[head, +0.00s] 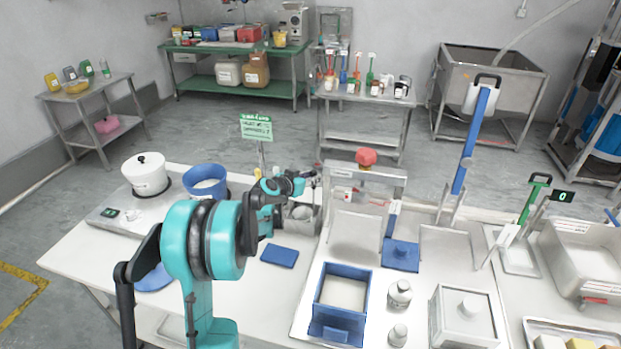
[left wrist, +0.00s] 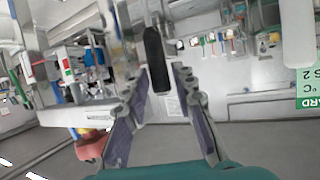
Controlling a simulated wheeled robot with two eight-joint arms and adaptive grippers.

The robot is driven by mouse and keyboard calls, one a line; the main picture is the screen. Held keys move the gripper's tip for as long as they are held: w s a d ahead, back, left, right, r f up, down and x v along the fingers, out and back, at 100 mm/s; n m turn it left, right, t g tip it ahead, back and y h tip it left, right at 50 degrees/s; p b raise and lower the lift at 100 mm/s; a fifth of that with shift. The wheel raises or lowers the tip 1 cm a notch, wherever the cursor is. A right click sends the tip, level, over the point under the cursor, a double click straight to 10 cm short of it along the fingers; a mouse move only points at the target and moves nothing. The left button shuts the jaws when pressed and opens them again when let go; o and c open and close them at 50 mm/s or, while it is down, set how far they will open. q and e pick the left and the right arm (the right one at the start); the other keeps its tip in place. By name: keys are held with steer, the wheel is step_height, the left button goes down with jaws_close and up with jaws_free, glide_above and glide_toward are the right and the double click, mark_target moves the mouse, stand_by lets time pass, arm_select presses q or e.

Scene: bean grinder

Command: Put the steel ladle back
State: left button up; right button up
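My left gripper (head: 297,184) reaches over the near table, above a steel container (head: 301,213). In the left wrist view its two fingers (left wrist: 161,78) stand apart. A black upright handle (left wrist: 154,58) shows between the fingertips, with a small gap on the right side. It looks like the ladle's handle, but I cannot tell for certain. The ladle's bowl cannot be made out in either view. My right gripper is not in view.
A white lidded pot (head: 146,177) and a blue pot (head: 205,184) stand left of the gripper. A green sign (head: 256,128) rises behind it. A blue pad (head: 279,256) lies in front.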

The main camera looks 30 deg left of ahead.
arm_select(q)
steer(key=shift+s+r, duration=0.1)
steer(key=shift+r, duration=0.1)
steer(key=d+p+v, duration=0.1)
steer(key=p+v, duration=0.2)
steer(key=v, duration=0.9)
steer(key=s+d+g+h, duration=0.1)
steer(key=s+d+g, duration=0.1)
steer(key=s+d, duration=0.55)
steer(key=s+d+g, duration=0.2)
steer(key=s+d, duration=0.2)
steer(key=d, duration=0.6)
steer(key=s+d+f+g+y, duration=0.1)
steer(key=s+d, duration=0.1)
steer(key=s, duration=0.5)
steer(key=s+d+f+g+y, duration=0.1)
steer(key=s+d+f, duration=0.1)
steer(key=s, duration=0.6)
steer(key=shift+s+d+f+n+g, duration=0.2)
steer(key=shift+s+d+n+g, duration=0.15)
steer(key=shift+d, duration=0.4)
steer(key=shift+w, duration=0.1)
